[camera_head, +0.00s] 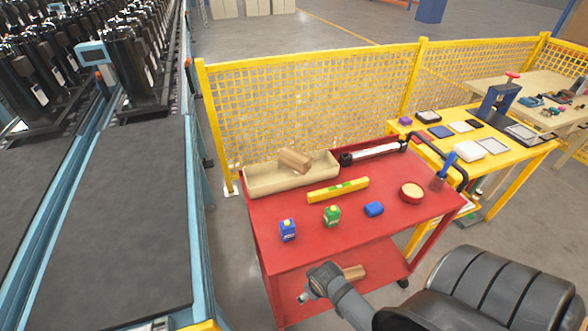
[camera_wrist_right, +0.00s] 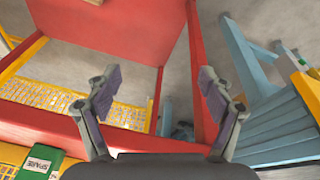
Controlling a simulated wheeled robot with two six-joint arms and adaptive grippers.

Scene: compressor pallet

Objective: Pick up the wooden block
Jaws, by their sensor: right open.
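A light-brown wooden block (camera_head: 294,160) rests tilted on the right part of the beige tray (camera_head: 262,184) on the red cart. A second brown wooden piece (camera_head: 354,272) lies on the cart's lower shelf, partly hidden behind my right arm. My right gripper (camera_head: 304,296) is at the cart's front, beside the lower-shelf piece and well below the tray. In the right wrist view its two fingers (camera_wrist_right: 160,92) are spread with nothing between them. A brown edge (camera_wrist_right: 93,2) at the top of that view may be a wooden piece. My left gripper is not seen.
The red cart top (camera_head: 265,212) carries a yellow level (camera_head: 338,191), blue bottle (camera_head: 288,230), green bottle (camera_head: 332,215), blue item (camera_head: 374,209) and round tin (camera_head: 411,192). Yellow mesh fencing (camera_head: 310,105) stands behind. A conveyor (camera_head: 130,205) runs along the left.

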